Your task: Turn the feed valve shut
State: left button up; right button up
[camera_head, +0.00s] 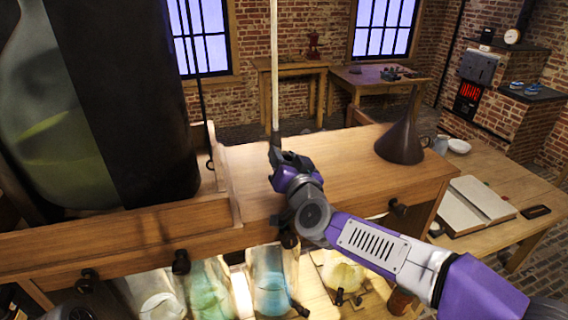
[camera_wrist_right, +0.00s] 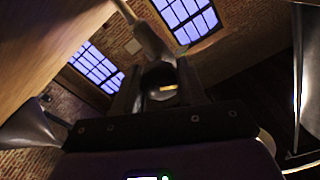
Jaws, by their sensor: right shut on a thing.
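My right gripper (camera_head: 276,152) is above the wooden bench top (camera_head: 330,165), shut on a pale upright rod (camera_head: 274,60) that rises out of the top of the head view. In the right wrist view the rod (camera_wrist_right: 150,38) runs up from between the gripper's dark fingers (camera_wrist_right: 160,88), with a dark rounded piece at its base. I cannot tell which is the feed valve. My left gripper is out of view.
A large glass jar (camera_head: 45,130) with greenish liquid stands at left, partly behind a dark panel. A dark funnel (camera_head: 402,140) stands on the bench's right. Glass jars (camera_head: 272,270) with coloured contents stand below. An open book (camera_head: 470,205) lies on the side table.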

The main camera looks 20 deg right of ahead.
jog(key=m+b, duration=0.3)
jog(key=m, duration=0.3)
jog(key=shift+d, duration=0.15)
jog(key=m+b, duration=0.2)
jog(key=m, duration=0.4)
jog(key=shift+m, duration=0.4)
jog(key=o, duration=1)
jog(key=shift+f, duration=0.1)
jog(key=s, duration=0.6)
jog(key=shift+s+d, duration=0.15)
jog(key=shift+s, duration=0.65)
